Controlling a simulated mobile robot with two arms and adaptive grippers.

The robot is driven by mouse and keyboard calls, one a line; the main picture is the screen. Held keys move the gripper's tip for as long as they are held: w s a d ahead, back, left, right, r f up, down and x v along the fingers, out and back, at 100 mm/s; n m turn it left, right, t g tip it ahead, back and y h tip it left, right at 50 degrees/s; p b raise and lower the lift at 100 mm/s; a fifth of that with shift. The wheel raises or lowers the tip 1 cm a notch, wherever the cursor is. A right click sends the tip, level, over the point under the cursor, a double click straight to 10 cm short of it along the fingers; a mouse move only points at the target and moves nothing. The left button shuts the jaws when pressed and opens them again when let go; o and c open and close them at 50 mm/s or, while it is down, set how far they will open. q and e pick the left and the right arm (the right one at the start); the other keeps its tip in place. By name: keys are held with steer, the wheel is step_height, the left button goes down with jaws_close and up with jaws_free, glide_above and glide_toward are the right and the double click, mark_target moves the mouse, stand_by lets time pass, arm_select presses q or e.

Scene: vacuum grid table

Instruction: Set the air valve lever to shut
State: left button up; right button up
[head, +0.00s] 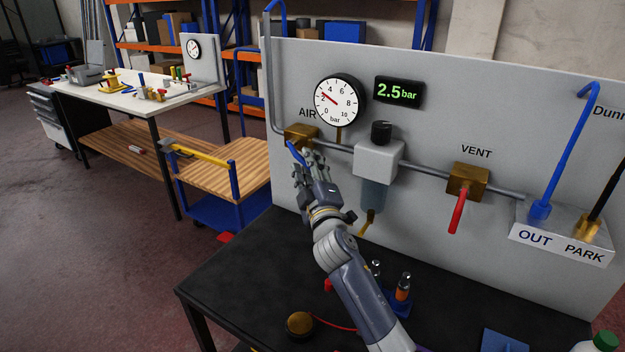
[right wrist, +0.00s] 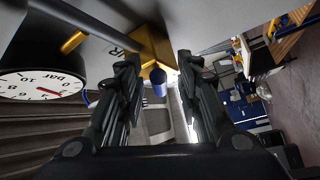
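The AIR valve is a brass block (head: 300,132) on the grey pipe, left on the panel. Its blue lever (head: 296,152) slants downward in front of the block, its lower part partly hidden by my right gripper (head: 305,165). In the right wrist view, the brass block (right wrist: 152,48) is ahead and the blue lever (right wrist: 158,77) points toward the camera between my spread fingers (right wrist: 158,64). I see gaps at both sides of the lever there. My right gripper is open. My left gripper is not in view.
The round gauge (head: 338,101) and the green display (head: 399,93), reading 2.5 bar, are above the pipe. A grey regulator (head: 377,160) is right of my gripper. The VENT valve's red lever (head: 458,211) hangs further right. The black table (head: 240,270) is below.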

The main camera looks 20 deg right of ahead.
steer(key=v, duration=1.1)
steer(key=shift+s, duration=0.2)
steer(key=shift+a+f, duration=0.1)
steer(key=shift+c, duration=0.6)
